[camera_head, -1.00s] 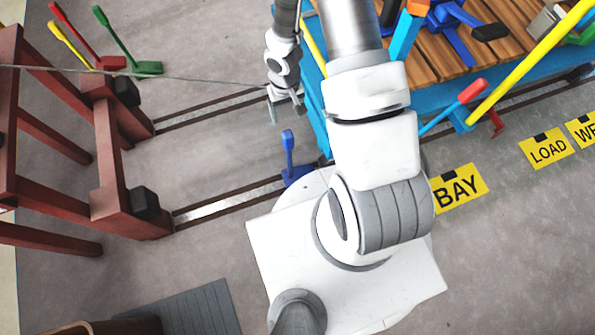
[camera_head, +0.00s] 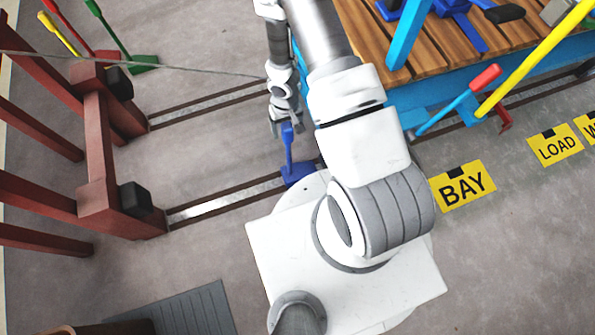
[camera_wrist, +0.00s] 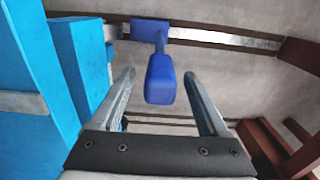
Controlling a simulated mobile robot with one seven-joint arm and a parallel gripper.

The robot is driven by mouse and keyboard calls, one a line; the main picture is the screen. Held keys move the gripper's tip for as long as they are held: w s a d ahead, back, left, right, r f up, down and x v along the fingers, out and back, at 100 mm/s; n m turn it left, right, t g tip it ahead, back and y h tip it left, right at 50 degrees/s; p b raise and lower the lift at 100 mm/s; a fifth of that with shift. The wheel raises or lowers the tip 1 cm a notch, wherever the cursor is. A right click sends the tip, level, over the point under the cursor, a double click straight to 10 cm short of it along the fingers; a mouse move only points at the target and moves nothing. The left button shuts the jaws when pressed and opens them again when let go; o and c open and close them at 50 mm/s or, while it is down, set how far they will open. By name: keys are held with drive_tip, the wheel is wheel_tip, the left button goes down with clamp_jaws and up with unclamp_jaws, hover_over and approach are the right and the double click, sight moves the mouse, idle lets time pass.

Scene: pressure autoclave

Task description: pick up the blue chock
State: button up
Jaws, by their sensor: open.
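The blue chock (camera_head: 293,168) stands on the floor by the rail, close to my white base, with its handle pointing up. In the wrist view the chock's handle grip (camera_wrist: 160,79) shows between my two fingers, and its body lies farther off at the top. My gripper (camera_head: 285,128) is open and just above the top of the handle in the head view. It also shows in the wrist view (camera_wrist: 160,100), with its fingers apart and nothing held. Whether a finger touches the handle cannot be told.
A blue cart with a wooden deck (camera_head: 425,45) stands right of my arm; its blue side (camera_wrist: 75,60) is close to my gripper. A dark red frame (camera_head: 97,150) stands at the left. A thin cable crosses above the floor.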

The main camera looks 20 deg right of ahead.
clamp_jaws()
idle(0.4)
idle(1.0)
